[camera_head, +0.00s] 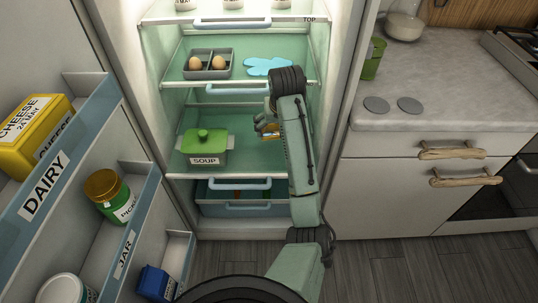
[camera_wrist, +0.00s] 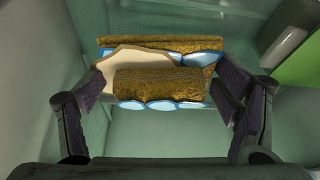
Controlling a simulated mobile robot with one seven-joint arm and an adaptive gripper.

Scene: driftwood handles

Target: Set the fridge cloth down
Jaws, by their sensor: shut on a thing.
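My gripper (camera_wrist: 160,92) is shut on a layered thing (camera_wrist: 155,85) with rough brown slabs, a beige layer and pale blue scalloped edges. I cannot tell from its look whether this is the fridge cloth. In the head view my gripper (camera_head: 268,129) is inside the fridge, over the middle shelf (camera_head: 245,158), to the right of the soup pot; a yellow-orange bit shows there. A flat light blue patch (camera_head: 262,66) with lobed edges lies on the shelf above; it could be a cloth or a spill. My arm hides part of the right side of the shelves.
A green soup pot (camera_head: 205,147) stands at the left of the middle shelf. An egg tray (camera_head: 208,73) sits above. A drawer (camera_head: 238,207) is below. The open door (camera_head: 95,240) holds cheese and jars at left. Shelf centre looks clear.

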